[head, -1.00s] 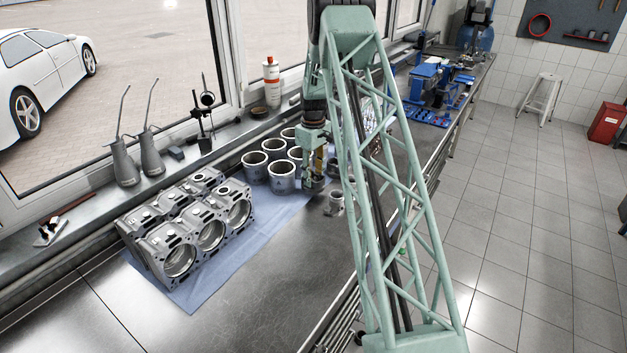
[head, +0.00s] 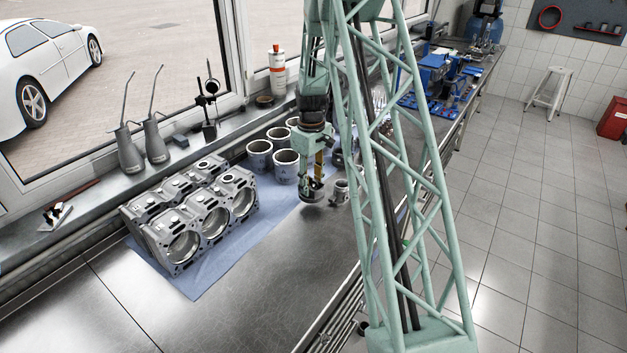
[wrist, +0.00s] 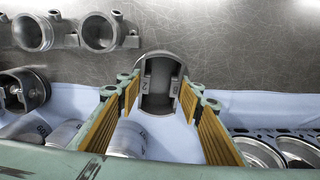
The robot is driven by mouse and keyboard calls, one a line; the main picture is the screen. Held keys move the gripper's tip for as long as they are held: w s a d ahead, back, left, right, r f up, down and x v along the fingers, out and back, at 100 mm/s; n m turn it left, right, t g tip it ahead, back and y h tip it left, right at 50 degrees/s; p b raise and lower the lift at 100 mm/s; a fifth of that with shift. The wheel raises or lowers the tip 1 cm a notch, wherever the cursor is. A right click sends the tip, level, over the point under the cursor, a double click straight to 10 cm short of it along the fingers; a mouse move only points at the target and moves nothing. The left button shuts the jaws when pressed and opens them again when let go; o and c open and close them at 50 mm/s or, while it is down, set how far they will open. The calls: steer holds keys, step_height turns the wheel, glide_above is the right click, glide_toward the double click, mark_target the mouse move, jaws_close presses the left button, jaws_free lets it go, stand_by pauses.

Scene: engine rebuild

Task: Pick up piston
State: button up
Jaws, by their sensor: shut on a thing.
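The piston (wrist: 160,62) is a grey metal cylinder with a hollow, open side. In the wrist view it sits between the yellow pads of my gripper (wrist: 160,95), which is shut on it. In the head view my gripper (head: 312,188) hangs low in front of the cylinder liners, with the piston (head: 313,196) showing as a small dark shape at its tips. Another piston-like part (wrist: 24,90) lies at the left of the wrist view. How far the held piston is above the bench cannot be told.
An engine block (head: 195,220) rests on a blue cloth (head: 203,283). Several liners (head: 286,168) stand behind my gripper. Rod-like parts with ring ends (wrist: 97,32) lie on the metal bench. The bench front (head: 265,270) is clear. Two oil cans (head: 156,142) stand on the sill.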

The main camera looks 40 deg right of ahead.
steer(key=shift+s+a+r, duration=0.1)
steer(key=shift+s+a, duration=0.45)
steer(key=shift+a, duration=0.2)
steer(key=shift+a, duration=0.15)
